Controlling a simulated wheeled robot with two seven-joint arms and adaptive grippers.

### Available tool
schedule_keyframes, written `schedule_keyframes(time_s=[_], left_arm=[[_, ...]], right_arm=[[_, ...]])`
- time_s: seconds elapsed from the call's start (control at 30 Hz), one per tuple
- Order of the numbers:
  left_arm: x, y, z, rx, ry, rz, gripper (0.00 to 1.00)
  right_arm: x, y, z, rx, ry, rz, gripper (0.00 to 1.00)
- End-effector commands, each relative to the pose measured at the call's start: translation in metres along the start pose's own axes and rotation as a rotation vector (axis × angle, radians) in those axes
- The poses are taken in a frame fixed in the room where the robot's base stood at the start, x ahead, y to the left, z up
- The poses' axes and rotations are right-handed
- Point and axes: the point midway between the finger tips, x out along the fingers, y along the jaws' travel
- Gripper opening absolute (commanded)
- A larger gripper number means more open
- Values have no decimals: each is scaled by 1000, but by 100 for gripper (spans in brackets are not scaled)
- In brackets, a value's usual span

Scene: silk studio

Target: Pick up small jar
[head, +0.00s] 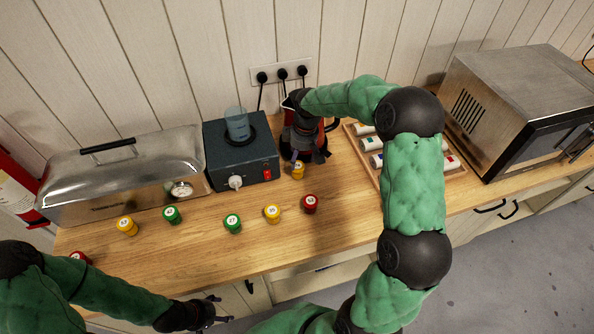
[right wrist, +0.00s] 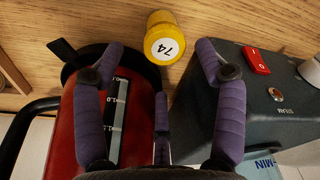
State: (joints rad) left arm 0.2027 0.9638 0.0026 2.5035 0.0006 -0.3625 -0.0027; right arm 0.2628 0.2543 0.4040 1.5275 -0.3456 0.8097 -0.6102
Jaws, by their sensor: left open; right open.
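Several small jars with numbered lids stand on the wooden counter: yellow jar (head: 298,170), green jar (head: 172,214), green jar (head: 233,223), yellow jar (head: 271,213), red jar (head: 310,203) and yellow jar (head: 127,226). Another red jar (head: 81,257) is partly hidden by my left arm. My right gripper (head: 297,157) is open, just behind and above the first yellow jar. In the right wrist view this jar (right wrist: 163,38), marked 74, shows beyond and between the open fingertips, with nothing held. My left gripper (head: 213,312) is open and empty off the counter's front edge.
A dark steam box (head: 235,155) stands left of my right gripper, and a red kettle (right wrist: 66,120) is close beside and under it. A metal case (head: 125,175), a wooden tray (head: 372,172) and a microwave (head: 520,105) stand along the back.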

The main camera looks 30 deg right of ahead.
Motion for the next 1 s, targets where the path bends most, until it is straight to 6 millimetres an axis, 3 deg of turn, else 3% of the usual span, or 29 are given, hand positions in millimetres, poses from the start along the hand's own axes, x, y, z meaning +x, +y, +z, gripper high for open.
schedule_keyframes(time_s=[0.17, 0.5, 0.73, 0.93, 1.0], left_arm=[[2, -1, 0, 0, 0, 0, 67], [9, -3, -1, 0, 1, 0, 67], [9, -3, -1, 0, 1, 0, 67], [9, -3, -1, 0, 1, 0, 67], [9, -3, -1, 0, 1, 0, 67]], right_arm=[[10, -2, 0, 1, 0, 0, 72], [52, -7, 1, 1, 1, 1, 72], [53, -6, 1, 1, 2, 2, 72], [53, -6, 1, 1, 2, 1, 15], [53, -7, 1, 1, 2, 1, 11]])
